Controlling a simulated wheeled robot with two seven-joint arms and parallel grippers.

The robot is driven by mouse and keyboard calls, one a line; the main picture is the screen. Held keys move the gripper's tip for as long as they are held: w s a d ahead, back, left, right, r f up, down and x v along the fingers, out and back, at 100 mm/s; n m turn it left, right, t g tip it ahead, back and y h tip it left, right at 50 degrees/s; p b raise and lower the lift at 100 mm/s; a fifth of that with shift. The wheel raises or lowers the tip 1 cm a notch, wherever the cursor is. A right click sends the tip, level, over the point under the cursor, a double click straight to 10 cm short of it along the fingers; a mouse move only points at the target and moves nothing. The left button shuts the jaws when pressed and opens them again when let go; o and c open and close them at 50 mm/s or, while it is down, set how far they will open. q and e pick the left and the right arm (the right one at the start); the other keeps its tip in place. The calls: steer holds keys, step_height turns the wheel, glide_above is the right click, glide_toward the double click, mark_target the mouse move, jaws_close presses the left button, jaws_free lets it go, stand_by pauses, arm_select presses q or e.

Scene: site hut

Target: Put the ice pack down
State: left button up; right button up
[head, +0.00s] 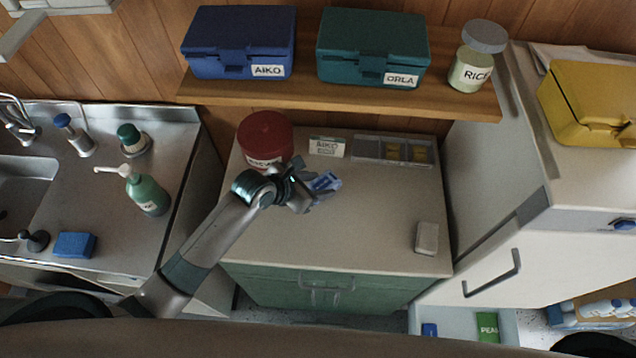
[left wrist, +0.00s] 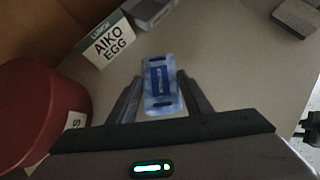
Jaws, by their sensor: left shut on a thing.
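My left gripper (head: 308,193) reaches in over the counter (head: 360,220) and is shut on the blue ice pack (head: 325,182). In the left wrist view the ice pack (left wrist: 160,85) is a pale blue block with a darker label, between the two fingers (left wrist: 155,100). It is over the counter top; I cannot tell whether it touches the surface. The gripper hides part of the pack in the head view. My right gripper is not in view.
A red tub (head: 266,138) stands left of the gripper. An AIKO EGG card (head: 327,147) and a divided tray (head: 375,150) stand behind. A small whitish block (head: 427,238) lies at right. The counter's middle is clear. A shelf (head: 340,100) with boxes overhangs the back.

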arm_select(q)
steer(key=o, duration=1.2)
steer(key=shift+o, duration=0.2)
steer(key=shift+r, duration=0.1)
steer(key=shift+s+a+r, duration=0.3)
steer(key=shift+r, duration=0.1)
steer(key=b+v, duration=0.3)
steer(key=v, duration=0.7)
steer(key=shift+s+a+r, duration=0.2)
steer(key=shift+s+r, duration=0.05)
steer(key=shift+r, duration=0.05)
steer(key=shift+o, duration=0.2)
